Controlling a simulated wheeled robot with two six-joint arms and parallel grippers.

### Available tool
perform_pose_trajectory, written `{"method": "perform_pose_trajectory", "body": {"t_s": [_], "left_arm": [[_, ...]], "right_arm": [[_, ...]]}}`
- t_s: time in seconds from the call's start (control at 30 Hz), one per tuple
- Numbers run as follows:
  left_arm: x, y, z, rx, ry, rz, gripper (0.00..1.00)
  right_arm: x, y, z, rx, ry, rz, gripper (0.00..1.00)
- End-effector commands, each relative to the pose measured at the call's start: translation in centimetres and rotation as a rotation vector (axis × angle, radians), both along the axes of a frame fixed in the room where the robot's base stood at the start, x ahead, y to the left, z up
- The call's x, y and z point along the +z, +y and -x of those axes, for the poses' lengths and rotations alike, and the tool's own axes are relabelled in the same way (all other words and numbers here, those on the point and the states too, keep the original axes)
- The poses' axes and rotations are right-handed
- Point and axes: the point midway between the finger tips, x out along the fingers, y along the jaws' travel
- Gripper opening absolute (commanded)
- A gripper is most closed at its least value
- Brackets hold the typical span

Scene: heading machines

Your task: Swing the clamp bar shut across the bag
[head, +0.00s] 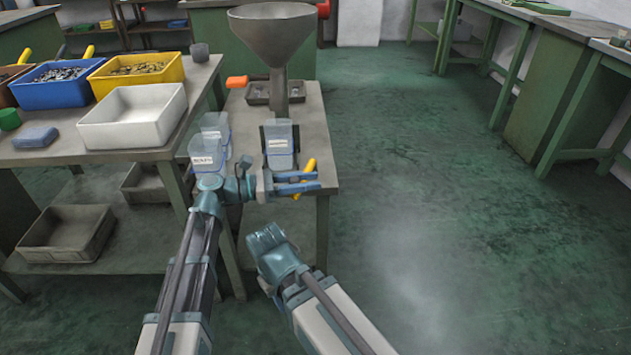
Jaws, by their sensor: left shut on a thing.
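A translucent bluish bag (280,146) with a pale label stands upright against a dark holder (265,143) at the front right of the small bench. A yellow handle (310,165), apparently part of the clamp bar, slants beside the bag's lower right. My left gripper (298,183) reaches in from the left, just below and in front of the bag, its blue fingers shut on the yellow handle. The rest of the bar is hidden or too small to make out. My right gripper (266,239) is low in front of the bench, apart from the bag; its fingertips are unclear.
Two similar bags (206,152) stand left of the holder. A grey funnel (276,32) rises behind over a tray (262,93), near an orange object (237,82). A white bin (133,115) is on the left table. The floor on the right is clear.

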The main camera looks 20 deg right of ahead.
Motion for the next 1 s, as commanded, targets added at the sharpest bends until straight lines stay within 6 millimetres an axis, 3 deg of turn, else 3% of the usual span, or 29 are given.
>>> {"method": "perform_pose_trajectory", "body": {"t_s": [0.3,0.77,0.8,0.97,1.0], "left_arm": [[0.0,1.1,-0.6,-0.105,0.0,0.0,0.0],[0.0,1.3,-0.5,-0.12,0.0,0.0,0.0],[0.0,1.3,-0.5,-0.12,0.0,0.0,0.36],[0.0,1.3,-0.6,-0.119,0.0,0.0,0.64],[0.0,1.3,-0.6,-0.119,0.0,0.0,0.64]], "right_arm": [[0.0,0.0,0.0,0.0,0.0,0.0,0.32],[0.0,0.0,0.0,0.0,0.0,0.0,0.32],[0.0,0.0,0.0,0.0,0.0,0.0,0.32],[0.0,0.0,0.0,0.0,0.0,0.0,0.32],[0.0,0.0,0.0,0.0,0.0,0.0,0.32]]}}
